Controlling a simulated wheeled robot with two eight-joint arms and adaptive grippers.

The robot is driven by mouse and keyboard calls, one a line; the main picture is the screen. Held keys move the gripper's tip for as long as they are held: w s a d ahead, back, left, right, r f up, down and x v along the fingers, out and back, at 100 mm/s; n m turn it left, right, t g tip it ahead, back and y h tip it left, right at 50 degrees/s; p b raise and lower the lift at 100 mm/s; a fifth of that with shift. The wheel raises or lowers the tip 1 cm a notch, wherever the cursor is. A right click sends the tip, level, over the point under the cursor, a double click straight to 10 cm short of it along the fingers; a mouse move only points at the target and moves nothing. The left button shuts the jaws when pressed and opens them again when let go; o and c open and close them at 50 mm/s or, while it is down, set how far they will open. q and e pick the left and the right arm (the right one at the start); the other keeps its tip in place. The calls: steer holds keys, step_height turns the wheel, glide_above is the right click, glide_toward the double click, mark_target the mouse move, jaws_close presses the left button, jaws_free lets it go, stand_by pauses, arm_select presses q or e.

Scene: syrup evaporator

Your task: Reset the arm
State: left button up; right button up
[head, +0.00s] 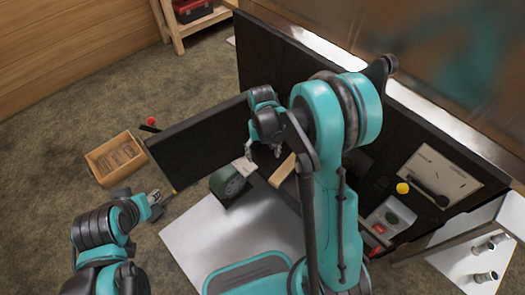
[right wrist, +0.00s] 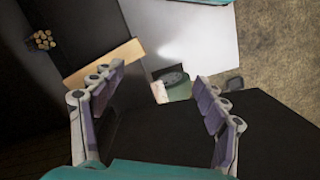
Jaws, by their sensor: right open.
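My right arm reaches in from the right in the head view, bent at the elbow. My right gripper (head: 264,152) hangs over the black panel's edge near a green round object and a wooden strip.
An open wooden box (head: 116,160) lies on the floor at left. At right are a yellow knob (head: 402,188) and a control box (head: 390,218).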

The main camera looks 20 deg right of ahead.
steer(key=shift+s+a+r+n, duration=0.15)
steer(key=shift+s+r+n, duration=0.1)
steer(key=shift+r, duration=0.2)
steer(key=shift+s+a+r+n, duration=0.15)
steer(key=shift+r+n, duration=0.1)
steer(key=shift+r, duration=0.15)
steer(key=s+r+t, duration=0.8)
steer(key=s+r, duration=0.4)
steer(key=r, duration=0.3)
steer(key=shift+a+r+n+t, duration=0.2)
steer(key=shift+r+n+t, duration=0.1)
steer(key=shift+r, duration=0.1)
